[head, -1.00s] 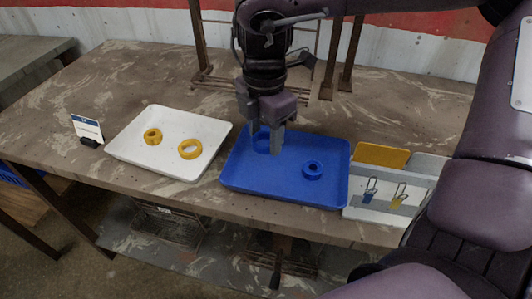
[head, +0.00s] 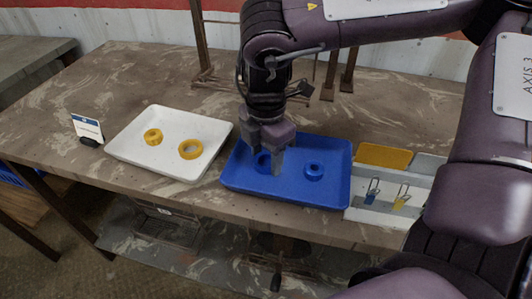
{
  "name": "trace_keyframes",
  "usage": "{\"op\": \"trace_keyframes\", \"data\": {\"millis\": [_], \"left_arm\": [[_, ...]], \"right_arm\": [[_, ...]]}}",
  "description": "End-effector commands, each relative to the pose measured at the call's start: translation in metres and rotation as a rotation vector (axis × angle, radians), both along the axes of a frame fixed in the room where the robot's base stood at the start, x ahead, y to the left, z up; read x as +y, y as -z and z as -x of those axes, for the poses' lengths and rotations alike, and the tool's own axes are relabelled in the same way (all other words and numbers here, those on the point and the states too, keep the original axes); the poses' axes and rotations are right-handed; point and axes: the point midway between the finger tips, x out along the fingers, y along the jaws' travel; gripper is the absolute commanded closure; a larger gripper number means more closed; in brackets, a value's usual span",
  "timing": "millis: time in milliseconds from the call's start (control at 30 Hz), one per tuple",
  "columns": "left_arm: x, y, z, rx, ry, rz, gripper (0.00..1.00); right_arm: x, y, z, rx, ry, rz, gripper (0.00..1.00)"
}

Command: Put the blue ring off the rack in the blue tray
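The blue tray (head: 335,190) lies on the table in the middle of the head view. One blue ring (head: 314,171) lies flat in its right half. My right gripper (head: 270,163) points down over the tray's left half. It appears shut on a second blue ring (head: 262,161), which is at or just above the tray floor. The gripper partly hides that ring, and contact with the floor cannot be told. Behind stands a brown metal rack frame (head: 200,45), partly hidden by my arm. My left gripper is not in view.
A white tray (head: 125,152) with two yellow rings (head: 153,137) (head: 190,149) stands left of the blue tray. A small sign (head: 87,128) stands at its left. Right of the blue tray are a yellow panel (head: 383,156) and a grey rail with blue and yellow tags (head: 401,200).

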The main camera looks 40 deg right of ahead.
Motion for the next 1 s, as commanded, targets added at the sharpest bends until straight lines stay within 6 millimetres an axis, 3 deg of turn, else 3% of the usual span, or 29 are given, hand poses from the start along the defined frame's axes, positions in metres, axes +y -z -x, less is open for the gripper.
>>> {"op": "trace_keyframes", "data": {"millis": [33, 133, 533, 1000], "left_arm": [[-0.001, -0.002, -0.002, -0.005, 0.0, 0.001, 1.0], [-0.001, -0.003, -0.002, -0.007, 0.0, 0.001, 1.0], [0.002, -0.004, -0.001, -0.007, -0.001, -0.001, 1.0], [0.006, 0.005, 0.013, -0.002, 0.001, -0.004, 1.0]], "right_arm": [[0.0, 0.0, 0.0, 0.0, 0.0, 0.0, 0.43], [0.0, 0.0, 0.0, 0.0, 0.0, 0.0, 0.3], [0.0, -0.006, 0.0, 0.001, 0.0, -0.001, 0.3], [0.0, -0.1, -0.001, -0.003, 0.001, 0.002, 0.3]]}}
